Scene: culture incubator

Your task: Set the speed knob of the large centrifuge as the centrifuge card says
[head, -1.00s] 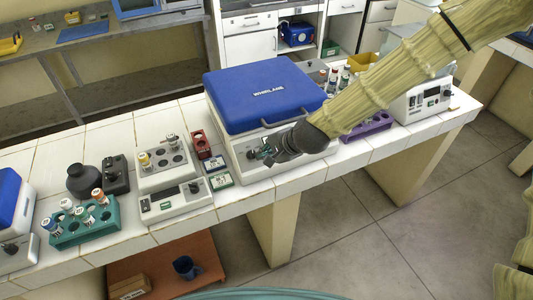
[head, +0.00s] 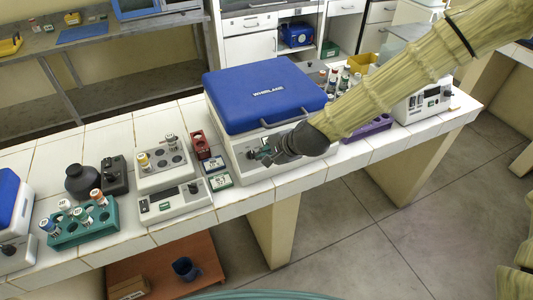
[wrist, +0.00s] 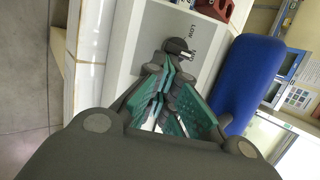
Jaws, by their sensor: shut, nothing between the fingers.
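The large centrifuge (head: 235,146) has a white body and a closed blue lid (head: 262,92) marked WHIRLANE; the lid also shows in the wrist view (wrist: 248,82). In the head view my gripper (head: 264,153) covers the knob. Two small cards, one (head: 214,164) behind the other (head: 220,181), lie left of the centrifuge; their text is too small to read.
A purple rack (head: 368,130) and another white instrument (head: 425,101) stand to the right.

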